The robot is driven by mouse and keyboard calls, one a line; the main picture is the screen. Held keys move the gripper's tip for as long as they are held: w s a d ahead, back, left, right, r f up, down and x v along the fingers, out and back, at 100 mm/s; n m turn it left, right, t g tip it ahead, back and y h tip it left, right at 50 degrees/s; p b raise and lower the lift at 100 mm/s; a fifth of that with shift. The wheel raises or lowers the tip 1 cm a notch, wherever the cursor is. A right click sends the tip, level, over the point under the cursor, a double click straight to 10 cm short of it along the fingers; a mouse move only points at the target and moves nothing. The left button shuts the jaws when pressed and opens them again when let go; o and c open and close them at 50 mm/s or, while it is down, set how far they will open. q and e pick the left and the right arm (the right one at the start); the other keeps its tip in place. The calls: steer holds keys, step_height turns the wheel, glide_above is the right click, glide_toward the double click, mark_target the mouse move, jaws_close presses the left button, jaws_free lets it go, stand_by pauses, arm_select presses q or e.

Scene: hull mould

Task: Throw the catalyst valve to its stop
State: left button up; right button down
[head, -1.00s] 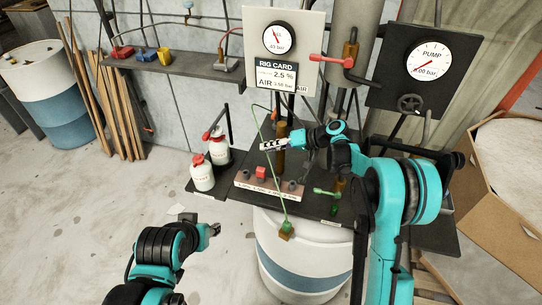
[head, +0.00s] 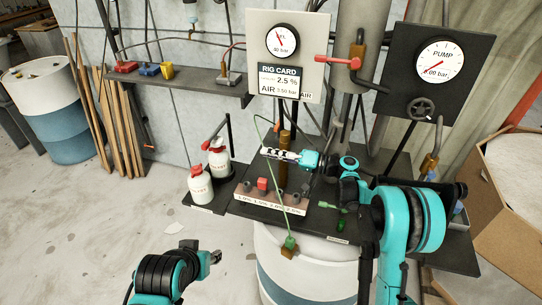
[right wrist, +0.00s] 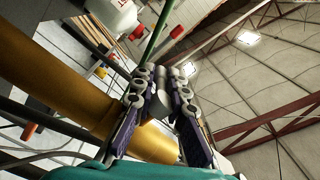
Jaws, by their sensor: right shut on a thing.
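My right gripper (head: 278,154) reaches from the right across an upright brass column (head: 284,170) above the dark rig shelf. In the right wrist view, its fingers (right wrist: 158,88) are closed around a small grey piece (right wrist: 156,106) beside the brass column (right wrist: 60,80). The fingers hide most of that piece; it looks like a valve handle, but I cannot read a label on it. A valve with a green handle (head: 327,205) sits on the shelf below my right wrist. My left gripper (head: 215,257) is low in the head view, away from the rig; its fingers are too small to judge.
Two white bottles (head: 200,187) stand left of a plate with a red knob (head: 262,185). A green hose (head: 268,190) runs close by the right gripper. A red lever (head: 320,59) sits above, between the gauge panel (head: 312,25) and the pump panel (head: 470,75).

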steer(key=c, duration=1.5)
jaws_free()
steer(key=shift+c, duration=0.2)
steer(key=v, duration=1.2)
